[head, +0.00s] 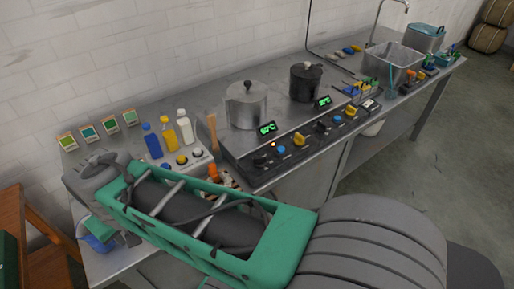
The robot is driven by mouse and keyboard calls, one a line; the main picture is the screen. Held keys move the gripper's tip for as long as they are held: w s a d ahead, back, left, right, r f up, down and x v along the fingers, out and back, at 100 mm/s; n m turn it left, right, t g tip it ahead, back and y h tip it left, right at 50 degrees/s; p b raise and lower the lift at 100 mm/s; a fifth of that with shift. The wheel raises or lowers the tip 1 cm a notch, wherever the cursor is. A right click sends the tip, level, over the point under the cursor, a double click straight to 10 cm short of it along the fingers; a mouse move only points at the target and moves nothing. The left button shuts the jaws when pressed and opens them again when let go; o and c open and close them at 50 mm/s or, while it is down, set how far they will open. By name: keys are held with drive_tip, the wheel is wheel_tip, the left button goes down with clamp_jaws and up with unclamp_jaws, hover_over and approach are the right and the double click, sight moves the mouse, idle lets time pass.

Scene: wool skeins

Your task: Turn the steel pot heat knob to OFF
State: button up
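The steel pot (246,108), with a lid, stands on the left of the cooktop at the back of the steel bench. A green-lit display (267,128) is in front of it; its digits are too small to read surely. A small orange light (272,143) shows near the dark knob.
A black pot (305,84) stands right of the steel pot, with its own display (323,101) and another yellow knob (351,111). Blue, yellow and white bottles (168,136) stand at left. A sink (394,65) is farther right. My arm hides part of the front bench.

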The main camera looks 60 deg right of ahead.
drive_tip(key=w+d+m+h, duration=0.1)
drive_tip(key=w+d+m, duration=0.2)
drive_tip(key=d+m, duration=0.3)
drive_tip(key=m+g+h+b, duration=0.15)
drive_tip(key=m+g, duration=0.55)
drive_tip(key=m, duration=1.5)
approach(260, 157)
drive_tip(key=f, duration=0.1)
drive_tip(key=shift+y, duration=0.25)
drive_tip(key=x, duration=0.4)
drive_tip(key=b+x, duration=0.1)
drive_tip(key=x, duration=0.1)
drive_tip(key=shift+s+d+f, duration=0.25)
drive_tip(key=shift+s+d, duration=0.05)
drive_tip(key=shift+d, duration=0.1)
drive_tip(key=shift+s+d+f, duration=0.1)
drive_tip(key=shift+f, duration=0.4)
drive_tip(key=shift+c, duration=0.5)
clamp_jaws()
